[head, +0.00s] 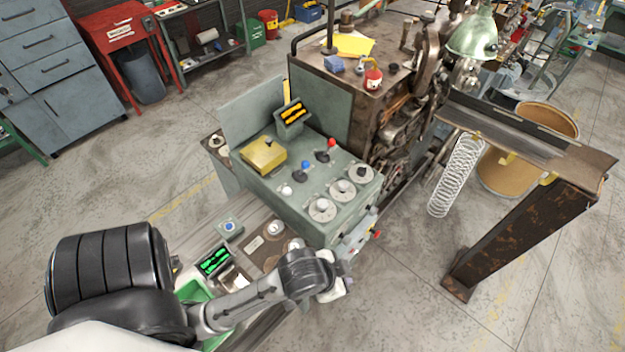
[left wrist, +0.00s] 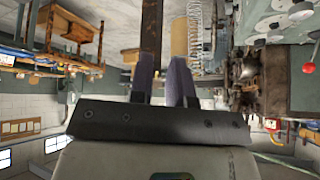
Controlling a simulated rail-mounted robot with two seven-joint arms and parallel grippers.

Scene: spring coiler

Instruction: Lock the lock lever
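A grey-green control console (head: 310,175) stands in the middle of the head view. Its sloped top has a lever with a red knob (head: 331,143), one with a blue knob (head: 319,156) and one with a pale knob (head: 287,191). A small red knob (head: 377,234) shows at its lower front side. I cannot tell which is the lock lever. My left gripper (head: 335,287) is beside the console's lower front corner, mostly hidden by its wrist. In the left wrist view its fingers (left wrist: 162,68) are apart with nothing between them. A red knob (left wrist: 309,68) shows at the right edge there. My right gripper is not in view.
The coiling machine (head: 385,120) stands behind the console. A rusty steel stand (head: 520,235) with a hanging spring (head: 456,175) and a brown drum (head: 505,170) are to the right. Open floor lies front right.

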